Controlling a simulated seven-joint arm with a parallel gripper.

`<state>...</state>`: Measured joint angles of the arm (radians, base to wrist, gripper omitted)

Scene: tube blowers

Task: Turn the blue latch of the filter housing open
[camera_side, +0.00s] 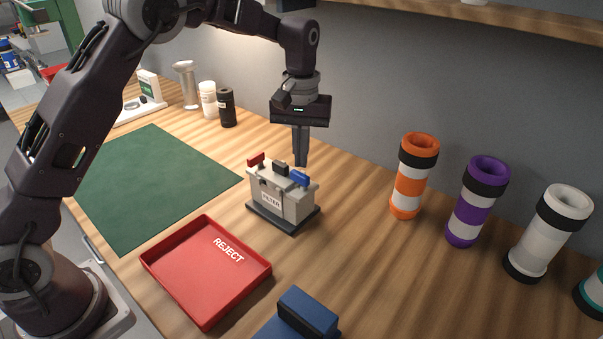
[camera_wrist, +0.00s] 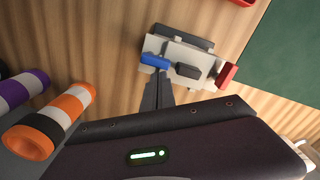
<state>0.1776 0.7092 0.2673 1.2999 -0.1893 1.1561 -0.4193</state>
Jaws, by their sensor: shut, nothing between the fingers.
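The filter housing (camera_side: 283,203) is a pale grey box on a dark base, lettered on its front, standing on the wooden bench. On its top are a red latch (camera_side: 256,159), a dark grey latch (camera_side: 280,168) and the blue latch (camera_side: 300,178) at the right end. My gripper (camera_side: 300,163) is shut and empty, pointing down just behind and above the blue latch. In the wrist view, the fingertips (camera_wrist: 158,80) lie close beside the blue latch (camera_wrist: 154,60); I cannot tell whether they touch it. The housing (camera_wrist: 205,60) shows beyond the fingers.
A red REJECT tray (camera_side: 205,270) lies in front of the housing, with a blue object (camera_side: 298,318) to its right. A green mat (camera_side: 150,185) is at left. Several banded tubes, including an orange one (camera_side: 410,185), stand at right along the wall.

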